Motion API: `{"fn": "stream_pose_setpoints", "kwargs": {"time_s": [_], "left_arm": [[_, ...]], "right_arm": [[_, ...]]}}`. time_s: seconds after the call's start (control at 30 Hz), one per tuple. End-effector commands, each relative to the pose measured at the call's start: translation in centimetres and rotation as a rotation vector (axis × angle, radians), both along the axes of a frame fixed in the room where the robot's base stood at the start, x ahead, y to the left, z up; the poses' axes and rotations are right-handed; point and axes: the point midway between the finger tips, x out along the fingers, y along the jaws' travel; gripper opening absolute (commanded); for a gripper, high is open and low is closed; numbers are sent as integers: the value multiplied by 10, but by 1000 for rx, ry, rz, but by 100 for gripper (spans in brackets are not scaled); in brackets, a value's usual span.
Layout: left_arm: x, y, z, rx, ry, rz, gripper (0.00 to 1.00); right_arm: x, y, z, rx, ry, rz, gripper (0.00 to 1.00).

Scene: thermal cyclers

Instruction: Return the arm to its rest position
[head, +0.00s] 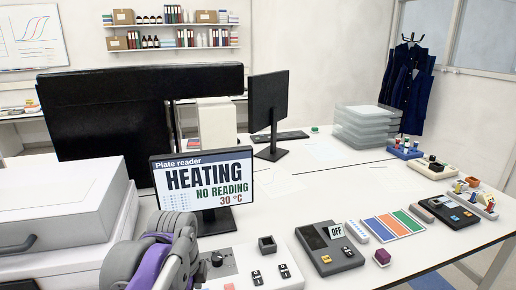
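One of my arms, grey with purple bands (150,265), rises from the bottom edge at the lower left of the head view. It stands in front of the white bench machine and close to the plate reader screen (203,183). Only rounded links of this arm show clearly; I make out no fingertips. I cannot tell for sure which arm it is. My other arm does not show, and neither gripper's fingers are in view.
The screen reads HEATING, NO READING, 30 °C. A white lidded machine (60,200) fills the left. A switch panel (255,270), a dark device marked OFF (330,248) and a colour-striped card (393,225) lie to the right. Clear bench (300,190) lies behind them.

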Motion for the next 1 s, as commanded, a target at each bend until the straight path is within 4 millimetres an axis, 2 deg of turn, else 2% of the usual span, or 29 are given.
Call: {"fn": "stream_pose_setpoints", "kwargs": {"time_s": [0.03, 0.17, 0.3, 0.5, 0.7, 1.0], "left_arm": [[-14, 4, -8, -17, -26, 112, 74], [-50, 13, -36, -91, -102, 474, 74], [-91, 22, -73, -209, -180, 878, 74], [-134, 30, -119, -381, -250, 1316, 74], [-151, 33, -138, -464, -267, 1496, 74], [-151, 33, -139, -471, -268, 1508, 74]], "right_arm": [[0, 0, 0, 0, 0, 0, 0], [0, 0, 0, 0, 0, 0, 0], [0, 0, 0, 0, 0, 0, 0], [0, 0, 0, 0, 0, 0, 0], [0, 0, 0, 0, 0, 0, 0], [0, 0, 0, 0, 0, 0, 0]]}}
